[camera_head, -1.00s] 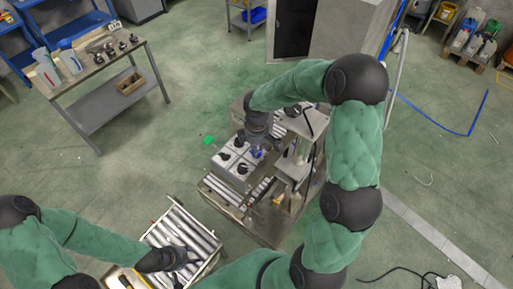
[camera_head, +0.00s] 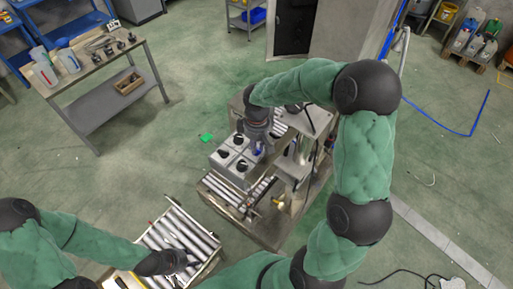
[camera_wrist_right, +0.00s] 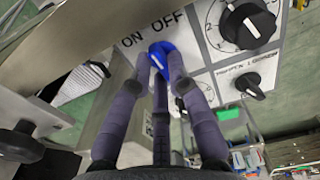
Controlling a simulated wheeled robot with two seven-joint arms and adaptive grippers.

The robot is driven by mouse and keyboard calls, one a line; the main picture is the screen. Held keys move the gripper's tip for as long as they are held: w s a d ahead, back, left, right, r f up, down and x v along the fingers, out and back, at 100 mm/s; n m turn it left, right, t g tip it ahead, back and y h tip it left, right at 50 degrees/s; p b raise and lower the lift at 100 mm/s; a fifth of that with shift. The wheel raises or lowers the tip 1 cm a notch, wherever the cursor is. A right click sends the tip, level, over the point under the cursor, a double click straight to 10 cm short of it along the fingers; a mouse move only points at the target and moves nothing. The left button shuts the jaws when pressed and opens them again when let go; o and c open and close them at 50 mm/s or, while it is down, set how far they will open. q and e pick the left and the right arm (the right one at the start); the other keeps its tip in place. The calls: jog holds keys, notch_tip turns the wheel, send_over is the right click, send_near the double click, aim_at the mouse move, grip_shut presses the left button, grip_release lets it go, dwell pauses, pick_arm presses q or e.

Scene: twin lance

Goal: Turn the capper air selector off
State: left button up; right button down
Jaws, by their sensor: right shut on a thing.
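The blue selector knob (camera_wrist_right: 158,62) sits on a pale panel (camera_wrist_right: 205,50) below printed ON and OFF labels, in the right wrist view. My right gripper (camera_wrist_right: 160,68) is shut on it, with fingers on both sides, partly hiding it; I cannot tell which label it points to. In the head view my right gripper (camera_head: 258,146) reaches down to the grey control box (camera_head: 226,170) from above. My left gripper (camera_head: 188,262) is low over a roller conveyor (camera_head: 163,232); its jaws are too small to read.
Black dials (camera_wrist_right: 248,25) and a smaller black knob (camera_wrist_right: 250,86) sit right of the blue knob. A metal plate edge (camera_wrist_right: 75,45) passes close on the left. The steel machine frame (camera_head: 300,172) stands right of the box. Open floor (camera_head: 130,175) lies to the left.

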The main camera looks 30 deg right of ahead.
jog(key=m+b, duration=0.2)
jog(key=m, duration=0.1)
jog(key=shift+s+f+m, duration=0.15)
jog(key=shift+f+m, duration=0.05)
jog(key=shift+m, duration=0.1)
jog(key=shift+m+b, duration=0.65)
jog(key=shift+m, duration=0.85)
jog(key=shift+s, duration=0.1)
jog(key=c, duration=1.2)
grip_release()
jog(key=shift+r, duration=0.1)
jog(key=shift+r, duration=0.1)
notch_tip(320, 180, up, 12)
jog(key=shift+f, duration=0.1)
